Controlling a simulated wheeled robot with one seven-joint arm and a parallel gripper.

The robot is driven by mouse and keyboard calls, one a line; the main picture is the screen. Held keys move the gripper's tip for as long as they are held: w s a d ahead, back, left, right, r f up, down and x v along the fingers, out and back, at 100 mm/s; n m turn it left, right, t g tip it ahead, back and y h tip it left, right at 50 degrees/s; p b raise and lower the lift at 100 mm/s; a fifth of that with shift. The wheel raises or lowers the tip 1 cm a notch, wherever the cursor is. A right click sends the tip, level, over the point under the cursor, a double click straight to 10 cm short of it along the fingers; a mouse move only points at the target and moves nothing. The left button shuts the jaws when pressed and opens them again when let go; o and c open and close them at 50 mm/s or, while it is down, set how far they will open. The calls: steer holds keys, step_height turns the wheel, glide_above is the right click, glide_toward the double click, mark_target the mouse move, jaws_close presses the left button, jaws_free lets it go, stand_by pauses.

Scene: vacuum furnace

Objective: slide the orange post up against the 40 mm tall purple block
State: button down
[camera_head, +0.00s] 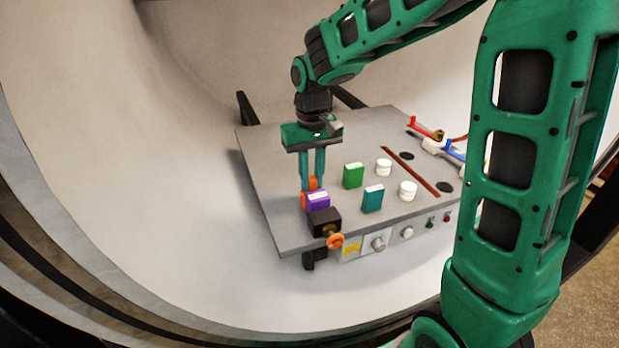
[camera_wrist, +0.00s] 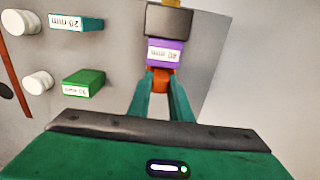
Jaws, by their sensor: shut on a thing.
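The orange post (camera_head: 313,183) is between the fingertips of my gripper (camera_head: 311,186), low over the grey table top. In the wrist view my gripper (camera_wrist: 162,80) is shut on the orange post (camera_wrist: 161,83), which is partly hidden by the fingers. The purple block (camera_head: 318,203) stands just in front of the post on the table. In the wrist view the purple block (camera_wrist: 166,53), with a white label, is directly beyond the post. The two look touching or nearly so; I cannot tell if a thin gap is left.
A green block (camera_head: 353,175), a teal block (camera_head: 372,198) and white cylinders (camera_head: 408,191) stand to the right. The table's left part is clear.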

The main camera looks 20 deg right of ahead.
steer(key=c, duration=1.6)
jaws_free()
step_height(320, 180, up, 11)
steer(key=shift+f, duration=0.1)
steer(key=s+d+f+m, duration=0.3)
steer(key=s+d+m, duration=0.1)
steer(key=s+d, duration=1.05)
steer(key=s+d+f, duration=0.1)
steer(key=s+f, duration=0.1)
steer(key=s, duration=0.2)
steer(key=s+d+f+m, duration=0.1)
steer(key=s, duration=0.4)
steer(key=s+f+m, duration=0.1)
steer(key=s+f, duration=0.1)
steer(key=s, duration=0.2)
steer(key=shift+s+d+f, duration=0.3)
steer(key=shift+d, duration=0.1)
